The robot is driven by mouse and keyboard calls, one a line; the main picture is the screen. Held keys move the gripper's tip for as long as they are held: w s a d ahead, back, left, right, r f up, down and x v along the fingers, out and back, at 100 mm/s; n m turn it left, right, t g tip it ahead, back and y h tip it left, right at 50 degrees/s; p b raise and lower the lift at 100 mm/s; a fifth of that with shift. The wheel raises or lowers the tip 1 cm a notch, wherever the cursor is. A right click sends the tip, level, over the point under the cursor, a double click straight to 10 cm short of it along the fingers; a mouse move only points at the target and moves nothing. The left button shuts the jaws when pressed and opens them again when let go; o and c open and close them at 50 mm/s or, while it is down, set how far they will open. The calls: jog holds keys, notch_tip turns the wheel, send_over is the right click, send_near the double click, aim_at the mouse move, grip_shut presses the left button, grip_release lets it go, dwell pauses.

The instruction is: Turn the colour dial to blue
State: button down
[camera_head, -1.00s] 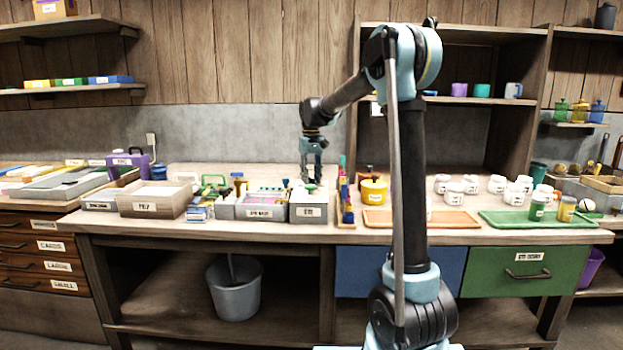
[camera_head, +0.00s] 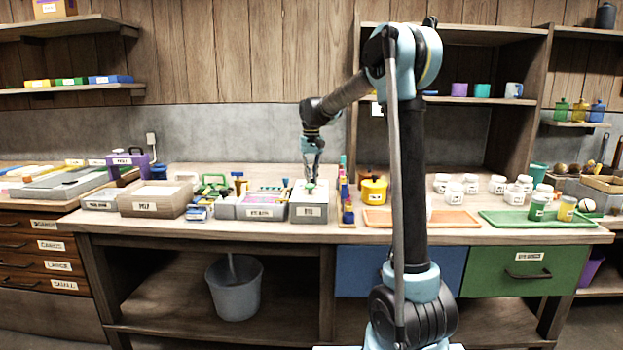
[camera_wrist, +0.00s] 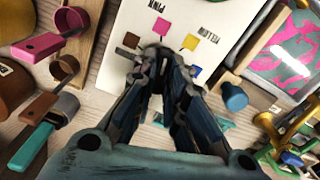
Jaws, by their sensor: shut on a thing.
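The colour dial's box (camera_head: 308,212) stands on the bench, with a green piece on its top below my gripper (camera_head: 310,180). Pink and yellow labels show upside down. My gripper (camera_wrist: 158,58) points down at the plate with its fingers closed in over the dial. The fingers hide the dial and its pointer, so its setting cannot be read. A teal patch shows beside the fingers.
A blue knob (camera_wrist: 233,96) is close right of the plate, beside a tray with a pink pattern (camera_wrist: 285,50). Scoops with pink and teal handles (camera_wrist: 33,145) lie left. A yellow pot (camera_head: 373,191) and an orange tray (camera_head: 395,220) stand right of the box.

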aim_at(312, 177)
jog(key=m, duration=0.4)
jog(key=shift+m, duration=0.3)
jog(key=m, duration=0.4)
jog(key=shift+d+m, duration=0.1)
jog(key=shift+m, duration=0.2)
jog(key=m, duration=0.4)
jog(key=shift+m, duration=2.2)
jog(key=c, duration=1.6)
grip_release()
jog(key=shift+c, duration=0.2)
jog(key=shift+r, duration=0.15)
notch_tip(312, 177, up, 12)
jog(key=shift+f, duration=0.2)
